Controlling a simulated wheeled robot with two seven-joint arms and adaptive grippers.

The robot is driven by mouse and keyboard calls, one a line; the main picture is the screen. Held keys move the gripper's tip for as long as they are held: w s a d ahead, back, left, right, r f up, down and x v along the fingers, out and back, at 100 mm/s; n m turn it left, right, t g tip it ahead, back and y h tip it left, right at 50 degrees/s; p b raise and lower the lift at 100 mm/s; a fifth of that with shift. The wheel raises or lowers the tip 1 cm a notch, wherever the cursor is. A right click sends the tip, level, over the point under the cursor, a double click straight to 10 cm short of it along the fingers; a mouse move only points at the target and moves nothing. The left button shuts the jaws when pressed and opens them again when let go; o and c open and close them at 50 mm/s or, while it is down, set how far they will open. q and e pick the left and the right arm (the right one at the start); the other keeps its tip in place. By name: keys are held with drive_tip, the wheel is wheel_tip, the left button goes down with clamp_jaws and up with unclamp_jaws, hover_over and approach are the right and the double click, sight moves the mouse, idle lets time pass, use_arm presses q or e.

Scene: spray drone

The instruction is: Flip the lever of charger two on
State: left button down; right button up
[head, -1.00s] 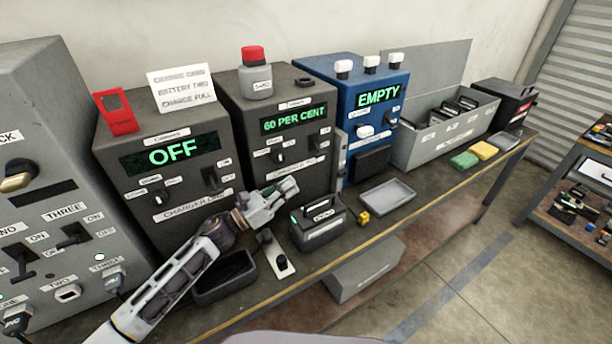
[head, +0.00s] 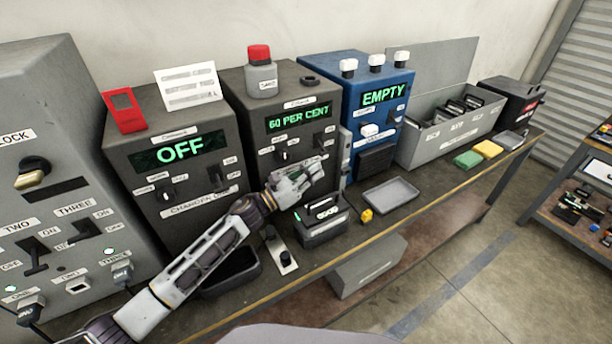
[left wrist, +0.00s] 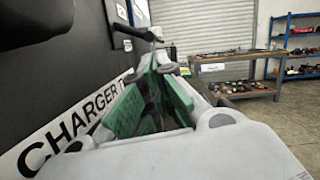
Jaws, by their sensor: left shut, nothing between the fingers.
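Charger two (head: 245,115) is the dark box in the middle, its screen reading 60 PER CENT. Its lever (head: 320,139) is at the right of its front panel, just above my left gripper (head: 318,167). In the left wrist view the dark lever (left wrist: 128,32) sticks out from the panel just beyond the fingertips of my left gripper (left wrist: 157,58). My gripper is shut and empty, beside the panel's partly covered label (left wrist: 65,130). I cannot tell if the fingers touch the lever. My right gripper is not in view.
Charger one (head: 125,190), at the left, reads OFF; the blue charger (head: 345,85), at the right, reads EMPTY. A battery block (head: 322,228), a switch plate (head: 281,250) and a grey tray (head: 390,194) are on the bench below my gripper.

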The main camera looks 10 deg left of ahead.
use_arm(q)
drive_tip(key=shift+x, duration=1.15)
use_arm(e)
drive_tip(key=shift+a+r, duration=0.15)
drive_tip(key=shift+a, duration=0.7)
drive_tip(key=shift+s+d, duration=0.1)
use_arm(q)
drive_tip(key=shift+s+d+r+n+p, duration=0.1)
drive_tip(key=shift+r+n+p, duration=0.05)
drive_tip(key=shift+n+p, duration=0.55)
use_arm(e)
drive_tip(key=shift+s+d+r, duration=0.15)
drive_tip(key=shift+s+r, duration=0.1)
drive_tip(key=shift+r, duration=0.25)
use_arm(q)
drive_tip(key=shift+t, duration=0.3)
drive_tip(key=shift+s+r+n+y+p, duration=0.1)
drive_tip(key=shift+n+y+p, duration=0.3)
drive_tip(key=shift+n, duration=0.2)
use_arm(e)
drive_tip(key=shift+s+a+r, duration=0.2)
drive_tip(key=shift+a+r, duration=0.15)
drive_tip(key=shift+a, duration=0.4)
